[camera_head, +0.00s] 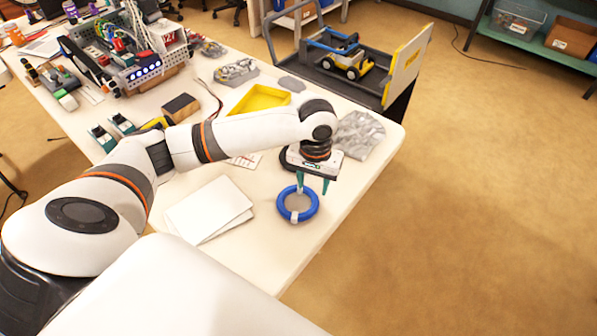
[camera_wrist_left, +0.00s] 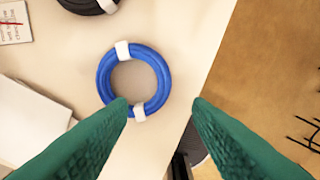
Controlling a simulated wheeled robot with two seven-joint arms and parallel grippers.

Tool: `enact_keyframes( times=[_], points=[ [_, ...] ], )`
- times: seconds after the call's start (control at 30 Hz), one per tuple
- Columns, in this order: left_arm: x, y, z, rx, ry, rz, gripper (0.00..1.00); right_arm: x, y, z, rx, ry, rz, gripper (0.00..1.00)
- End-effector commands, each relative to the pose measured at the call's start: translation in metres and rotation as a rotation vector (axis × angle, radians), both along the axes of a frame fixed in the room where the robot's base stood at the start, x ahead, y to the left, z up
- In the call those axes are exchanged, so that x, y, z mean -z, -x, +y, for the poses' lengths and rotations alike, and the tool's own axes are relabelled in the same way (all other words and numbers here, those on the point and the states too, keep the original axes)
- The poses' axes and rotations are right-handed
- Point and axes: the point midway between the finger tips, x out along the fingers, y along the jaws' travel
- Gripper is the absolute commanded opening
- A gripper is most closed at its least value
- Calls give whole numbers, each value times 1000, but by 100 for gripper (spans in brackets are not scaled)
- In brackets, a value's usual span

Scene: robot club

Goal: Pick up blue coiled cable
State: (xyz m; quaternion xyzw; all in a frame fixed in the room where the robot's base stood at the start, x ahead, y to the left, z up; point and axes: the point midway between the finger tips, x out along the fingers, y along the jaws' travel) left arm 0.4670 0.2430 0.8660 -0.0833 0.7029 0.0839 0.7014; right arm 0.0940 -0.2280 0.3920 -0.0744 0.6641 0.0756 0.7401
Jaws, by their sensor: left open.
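The blue coiled cable (camera_head: 313,208) lies flat on the white table (camera_head: 262,250) near its right edge. It is a ring with white ties, and it also shows in the left wrist view (camera_wrist_left: 105,82). My left gripper (camera_head: 312,184) is open and empty, pointing down just above the cable's far side. In the left wrist view its green fingertips (camera_wrist_left: 161,103) stand apart, one by the ring's lower edge and the other to the right of the ring. I cannot tell whether a finger touches it. My right gripper is not in view.
White sheets (camera_head: 205,212) lie left of the cable. A dark coil (camera_wrist_left: 88,4) shows at the top of the wrist view. A silver bag (camera_head: 362,132) and yellow tray (camera_head: 240,104) lie farther back. A cart (camera_head: 400,75) stands behind the table. Open floor lies right.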

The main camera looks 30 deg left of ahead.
Motion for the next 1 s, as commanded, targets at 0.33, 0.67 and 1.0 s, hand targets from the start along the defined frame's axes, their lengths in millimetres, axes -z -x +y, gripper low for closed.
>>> enact_keyframes(
  times=[0.33, 0.67, 1.0],
  points=[
    [39, -1, -1, 0, 0, 1, 45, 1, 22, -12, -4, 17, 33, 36],
    [82, -5, -5, 1, 0, -1, 45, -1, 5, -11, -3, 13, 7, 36],
    [87, -5, -5, 2, 1, -2, 39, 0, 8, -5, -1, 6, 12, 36]
  ],
)
